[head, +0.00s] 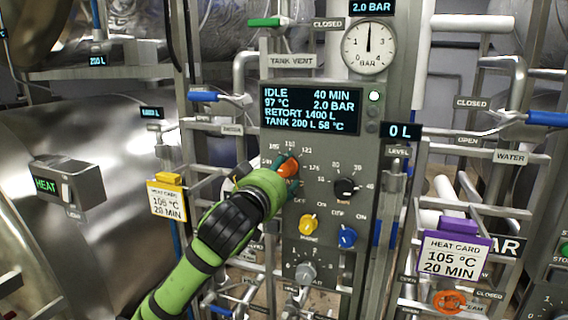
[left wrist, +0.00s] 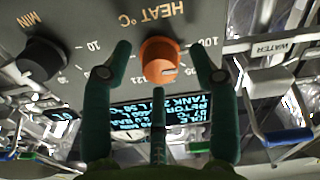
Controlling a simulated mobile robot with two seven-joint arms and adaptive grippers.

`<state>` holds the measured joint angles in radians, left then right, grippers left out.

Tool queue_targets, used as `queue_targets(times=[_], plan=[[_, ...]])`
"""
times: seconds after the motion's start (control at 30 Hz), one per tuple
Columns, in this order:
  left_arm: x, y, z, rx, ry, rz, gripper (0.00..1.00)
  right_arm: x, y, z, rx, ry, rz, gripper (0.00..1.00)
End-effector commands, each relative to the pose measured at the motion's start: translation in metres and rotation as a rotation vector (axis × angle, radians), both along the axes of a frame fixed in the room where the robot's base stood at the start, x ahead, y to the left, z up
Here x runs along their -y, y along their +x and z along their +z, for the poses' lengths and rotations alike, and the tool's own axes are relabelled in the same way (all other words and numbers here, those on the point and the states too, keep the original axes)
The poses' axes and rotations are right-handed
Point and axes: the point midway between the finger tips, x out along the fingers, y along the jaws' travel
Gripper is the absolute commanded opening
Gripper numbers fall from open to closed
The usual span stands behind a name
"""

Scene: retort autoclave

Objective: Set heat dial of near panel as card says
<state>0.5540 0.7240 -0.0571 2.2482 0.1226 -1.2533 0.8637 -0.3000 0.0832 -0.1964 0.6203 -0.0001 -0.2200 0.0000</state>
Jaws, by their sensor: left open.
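The orange heat dial (head: 287,167) is on the grey control panel (head: 325,245), with temperature marks around it. In the left wrist view the heat dial (left wrist: 158,61) shows upside down, with a pale mark on its lower right edge. My left gripper (head: 284,172) is open, its dark green fingers on either side of the dial; contact is unclear. A purple-topped heat card (head: 453,256) at right reads 105 °C, 20 MIN. A yellow-topped heat card (head: 167,200) at left has smaller print, apparently 108 °C, 28 MIN. My right gripper is not in view.
The panel display (head: 310,108) reads IDLE, 97 °C, 2.0 BAR, 40 MIN. A black minutes dial (head: 345,188) sits right of the heat dial, with yellow (head: 308,224) and blue (head: 347,237) knobs below. Pipes and lever handles crowd both sides.

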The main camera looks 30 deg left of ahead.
Motion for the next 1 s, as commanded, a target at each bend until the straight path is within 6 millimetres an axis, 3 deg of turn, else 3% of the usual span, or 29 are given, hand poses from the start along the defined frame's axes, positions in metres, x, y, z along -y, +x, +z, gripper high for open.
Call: queue_targets(times=[0.13, 0.43, 0.47, 0.5, 0.6, 1.0], plan=[[-0.003, 0.013, 0.001, -0.001, 0.000, 0.000, 0.60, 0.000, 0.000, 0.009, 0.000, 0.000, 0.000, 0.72], [-0.004, 0.016, -0.001, 0.001, 0.001, -0.001, 0.60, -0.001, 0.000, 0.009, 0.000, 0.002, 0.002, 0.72], [-0.004, 0.016, -0.001, 0.001, 0.001, -0.001, 0.52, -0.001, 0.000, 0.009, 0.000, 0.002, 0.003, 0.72], [-0.004, 0.016, -0.001, 0.001, 0.001, -0.001, 0.36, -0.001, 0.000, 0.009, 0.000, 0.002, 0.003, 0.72], [-0.004, 0.016, -0.001, 0.000, 0.001, -0.001, 0.03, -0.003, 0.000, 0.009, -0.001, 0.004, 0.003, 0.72], [-0.003, 0.016, -0.002, -0.015, 0.042, -0.001, 0.03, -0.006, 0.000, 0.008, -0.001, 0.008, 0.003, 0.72]])
